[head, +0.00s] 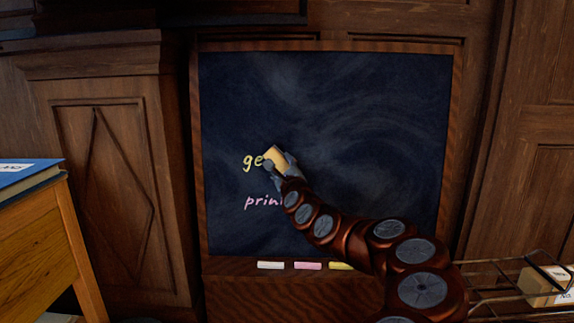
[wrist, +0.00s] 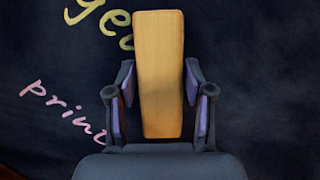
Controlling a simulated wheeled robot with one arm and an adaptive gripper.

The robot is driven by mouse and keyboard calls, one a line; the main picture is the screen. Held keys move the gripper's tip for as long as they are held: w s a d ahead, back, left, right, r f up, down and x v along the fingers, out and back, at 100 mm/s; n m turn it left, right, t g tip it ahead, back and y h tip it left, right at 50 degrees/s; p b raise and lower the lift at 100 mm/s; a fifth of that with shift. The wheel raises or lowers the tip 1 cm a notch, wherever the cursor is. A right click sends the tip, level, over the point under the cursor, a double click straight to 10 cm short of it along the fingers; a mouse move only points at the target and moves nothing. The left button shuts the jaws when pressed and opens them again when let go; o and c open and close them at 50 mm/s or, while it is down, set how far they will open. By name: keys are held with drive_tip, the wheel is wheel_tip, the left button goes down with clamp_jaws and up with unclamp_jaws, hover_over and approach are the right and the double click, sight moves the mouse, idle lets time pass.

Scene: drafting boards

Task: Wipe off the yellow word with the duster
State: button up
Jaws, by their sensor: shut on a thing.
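A dark chalkboard (head: 350,110) in a wooden frame bears a yellow word (head: 252,161), of which "ge" shows at the left; the duster hides what follows. The yellow letters also show in the wrist view (wrist: 95,18). My gripper (head: 279,163) is shut on the duster (head: 273,157), a block with a light wooden back. In the wrist view, the duster (wrist: 160,75) stands between the two fingers (wrist: 160,100), over the right end of the yellow letters. It appears at the board's face; I cannot tell whether it touches.
A pink word (head: 262,202) starting "prin" lies below the yellow one, partly behind my arm. White (head: 270,265), pink (head: 308,265) and yellow (head: 340,266) chalks lie on the ledge. A wire basket (head: 500,290) stands lower right; a blue book (head: 30,175) lies at left.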

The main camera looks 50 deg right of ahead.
sight(238, 161)
drive_tip(key=shift+w+a+p, duration=0.45)
drive_tip(key=shift+w+a, duration=0.75)
drive_tip(key=shift+w, duration=0.6)
drive_tip(key=shift+w+a+p, duration=0.5)
drive_tip(key=shift+w+a, duration=0.7)
drive_tip(key=shift+w, duration=0.6)
drive_tip(key=shift+w+a+p, duration=0.45)
drive_tip(key=shift+w+a, duration=0.75)
drive_tip(key=shift+w, duration=0.6)
drive_tip(key=shift+f, duration=0.1)
drive_tip(key=s+a+b, duration=0.1)
drive_tip(key=s+a, duration=0.2)
drive_tip(key=a, duration=0.2)
drive_tip(key=shift+s+r, duration=0.2)
drive_tip(key=shift+r, duration=0.25)
drive_tip(key=shift+s+b, duration=0.1)
drive_tip(key=shift+b, duration=0.2)
drive_tip(key=shift+s+a+r+b, duration=0.1)
drive_tip(key=shift+s+a+b, duration=0.15)
drive_tip(key=shift+s+a, duration=0.25)
drive_tip(key=shift+s+a+r+b, duration=0.1)
drive_tip(key=shift+s+a+b, duration=0.15)
drive_tip(key=shift+a, duration=0.4)
drive_tip(key=shift+w, duration=0.1)
